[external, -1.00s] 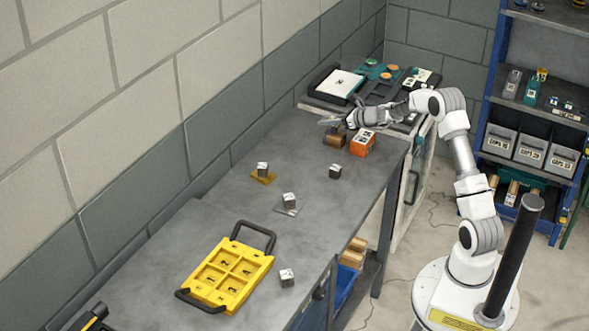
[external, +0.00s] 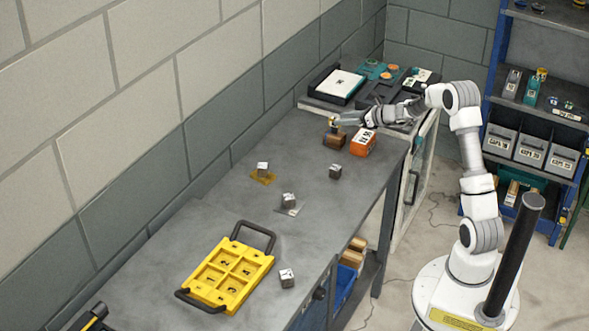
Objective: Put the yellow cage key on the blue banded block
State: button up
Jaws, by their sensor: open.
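My gripper (external: 343,120) is over the far end of the grey bench, its fingers pointing left. Its jaws are open, and it is beside a small yellow-and-dark upright piece (external: 333,124) that stands on a brown block (external: 334,141). This piece may be the yellow cage key; it is too small to be sure. Whether a finger touches it, I cannot tell. I cannot make out a blue band on any.
An orange box (external: 362,143) stands right of the brown block. A yellow tray with black handles (external: 228,275) lies nearer on the bench. A black tray with a white pad (external: 340,84) is at the back. The bench middle is mostly clear.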

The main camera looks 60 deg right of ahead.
jog(key=v, duration=0.5)
jog(key=shift+s, duration=0.1)
dwell(0.3)
jog(key=s+a+r+n+g+y+p, duration=0.2)
jog(key=a+r+n, duration=0.4)
jog(key=a, duration=0.4)
jog(key=s+a+r+n+g+y+p, duration=0.1)
jog(key=s+a+r+n+g+p, duration=0.15)
jog(key=a+n, duration=0.55)
jog(key=s+a+r+n+g+y+p, duration=0.15)
jog(key=a+r+n, duration=0.4)
jog(key=a, duration=0.55)
jog(key=s+a+r+n+g+h+p, duration=0.1)
jog(key=s+a+n+h+p, duration=0.1)
jog(key=s+n, duration=0.6)
jog(key=s+a+r+n+g+h+p, duration=0.1)
jog(key=s+a+n, duration=0.3)
jog(key=s+n, duration=0.4)
jog(key=shift+s+r+h+p, duration=0.55)
jog(key=shift+s+h, duration=0.2)
jog(key=shift+s, duration=2.8)
jog(key=shift+n, duration=0.25)
